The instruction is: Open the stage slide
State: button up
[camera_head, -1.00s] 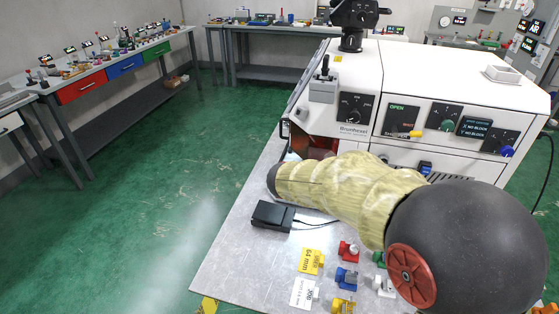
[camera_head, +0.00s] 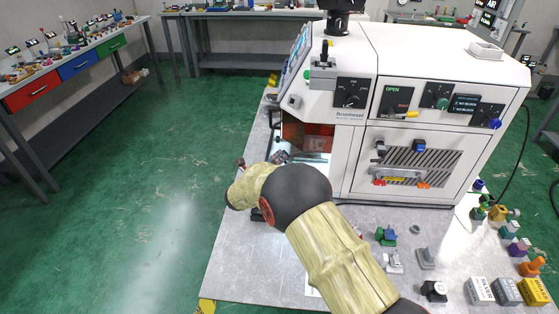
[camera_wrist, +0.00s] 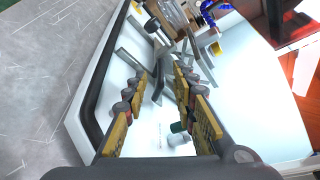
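The white machine (camera_head: 440,60) stands on the grey bench. At its lower left front is an opening with a reddish-orange see-through panel (camera_head: 318,130). My gripper (camera_head: 283,157) is in front of this opening, partly hidden behind my arm. In the wrist view my gripper (camera_wrist: 158,80) has its yellow-padded fingers apart, with a white surface and grey metal pieces beyond them. I cannot tell whether any piece lies between the fingertips. The orange panel is at the right there (camera_wrist: 306,68). A yellow-tipped lever (camera_head: 409,115) sits by an OPEN/SHUT label. I cannot tell which part is the stage slide.
Small coloured fixtures, including a green one (camera_head: 386,236), and several labelled blocks (camera_head: 507,291) stand on the bench (camera_head: 235,270) front and right. A grey joystick box (camera_head: 323,72) juts from the machine's upper left. The green floor (camera_head: 150,200) at left is clear.

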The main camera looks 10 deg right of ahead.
jog(key=shift+b+x, duration=0.35)
jog(key=shift+x, duration=1.1)
jog(key=shift+r, duration=0.1)
jog(key=shift+c, duration=0.8)
grip_shut()
